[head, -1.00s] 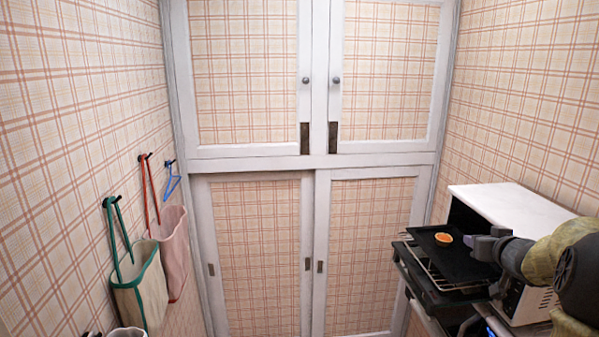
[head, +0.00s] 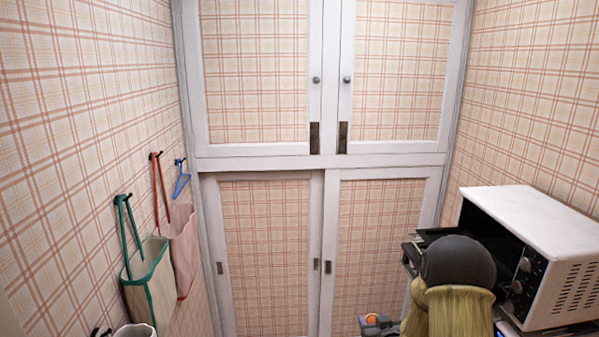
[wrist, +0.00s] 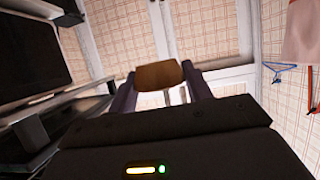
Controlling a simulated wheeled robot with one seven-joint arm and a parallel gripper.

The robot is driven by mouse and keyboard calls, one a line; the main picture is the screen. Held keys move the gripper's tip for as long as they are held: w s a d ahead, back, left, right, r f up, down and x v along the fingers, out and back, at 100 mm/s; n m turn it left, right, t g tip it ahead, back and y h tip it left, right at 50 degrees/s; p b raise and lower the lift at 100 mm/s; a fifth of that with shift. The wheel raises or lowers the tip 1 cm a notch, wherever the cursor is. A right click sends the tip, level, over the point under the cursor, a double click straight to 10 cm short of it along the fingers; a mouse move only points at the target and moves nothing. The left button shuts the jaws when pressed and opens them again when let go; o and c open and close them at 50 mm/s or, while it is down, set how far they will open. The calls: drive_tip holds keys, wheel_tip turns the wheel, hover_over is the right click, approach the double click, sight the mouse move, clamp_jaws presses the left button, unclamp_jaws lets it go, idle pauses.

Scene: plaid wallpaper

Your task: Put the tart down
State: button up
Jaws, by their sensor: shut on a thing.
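The tart (head: 371,319) shows as a small orange round at the bottom of the head view, left of the oven. In the wrist view the tart (wrist: 158,76) is a brown block seen edge-on between the two fingers. My gripper (wrist: 160,90) is shut on it and holds it in the air, apart from any surface I can see. In the head view my arm hides part of my gripper (head: 378,323), and what lies below the tart is out of view.
A white toaster oven (head: 540,220) stands at the right, its front open with a dark tray (head: 413,250) sticking out, partly hidden by my arm. Bags (head: 150,285) and a blue hanger (head: 181,182) hang on the left wall. A cupboard (head: 320,163) fills the back.

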drive_tip(key=s+a+f+m+h, duration=0.1)
drive_tip(key=s+a+f, duration=0.4)
drive_tip(key=s+f, duration=0.45)
wheel_tip(320, 180, down, 17)
drive_tip(key=w+b, duration=0.1)
drive_tip(key=b, duration=1.4)
drive_tip(key=shift+w+b, duration=0.15)
drive_tip(key=shift+b, duration=0.15)
drive_tip(key=s+f, duration=0.4)
drive_tip(key=f, duration=0.1)
drive_tip(key=shift+s+f, duration=0.2)
drive_tip(key=shift+f, duration=0.05)
